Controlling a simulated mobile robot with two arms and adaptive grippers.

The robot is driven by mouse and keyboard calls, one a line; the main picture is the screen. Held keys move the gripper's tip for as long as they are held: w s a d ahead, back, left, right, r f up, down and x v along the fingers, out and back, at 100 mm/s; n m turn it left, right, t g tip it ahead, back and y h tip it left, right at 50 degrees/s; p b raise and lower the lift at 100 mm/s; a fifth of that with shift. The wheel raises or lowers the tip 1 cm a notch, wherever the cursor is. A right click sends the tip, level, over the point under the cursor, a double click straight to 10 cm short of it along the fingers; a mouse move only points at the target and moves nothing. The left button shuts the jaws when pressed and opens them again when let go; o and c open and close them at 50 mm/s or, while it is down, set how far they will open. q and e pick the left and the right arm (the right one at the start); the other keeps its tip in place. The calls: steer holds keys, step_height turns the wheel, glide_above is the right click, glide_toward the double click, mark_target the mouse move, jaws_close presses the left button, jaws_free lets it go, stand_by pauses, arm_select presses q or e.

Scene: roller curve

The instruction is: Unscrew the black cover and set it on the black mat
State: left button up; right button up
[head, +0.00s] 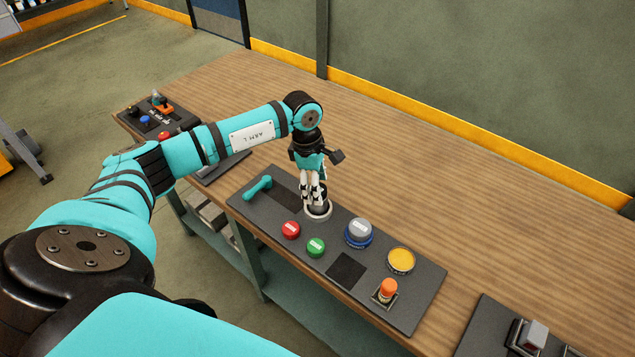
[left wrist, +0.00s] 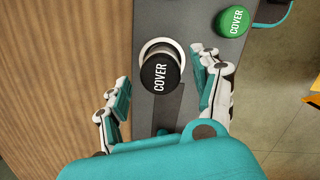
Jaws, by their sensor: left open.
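The black cover (left wrist: 160,75), lettered COVER, sits over a white ring (left wrist: 150,47) in the left wrist view. In the head view the white ring (head: 318,212) shows under the fingers, and the cover is mostly hidden by them. My left gripper (head: 315,196) points down at the cover. In the left wrist view my left gripper (left wrist: 163,88) is open, with one finger on each side of the cover and gaps visible. A black square mat (head: 346,271) lies bare on the dark panel. My right gripper is not in view.
The dark panel (head: 425,292) on the wooden table (head: 400,160) also holds a teal handle (head: 258,188), red (head: 291,230) and green (head: 316,246) caps, a grey-and-blue knob (head: 359,232), a yellow cap (head: 401,260) and an orange button (head: 387,288). Table behind the panel is clear.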

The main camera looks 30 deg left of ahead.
arm_select(q)
steer(key=shift+f, duration=0.4)
steer(key=shift+c, duration=0.3)
jaws_close()
steer(key=n, duration=0.3)
steer(key=n+p, duration=0.1)
steer(key=n, duration=0.1)
steer(key=shift+r+n+t+y, duration=0.1)
steer(key=shift+n+t+y, duration=0.2)
steer(key=shift+n+t, duration=0.1)
steer(key=shift+n, duration=0.9)
steer(key=n+y, duration=0.1)
steer(key=n, duration=0.4)
steer(key=shift+d+p, duration=0.1)
steer(key=shift+p, duration=0.25)
steer(key=shift+n, duration=1.2)
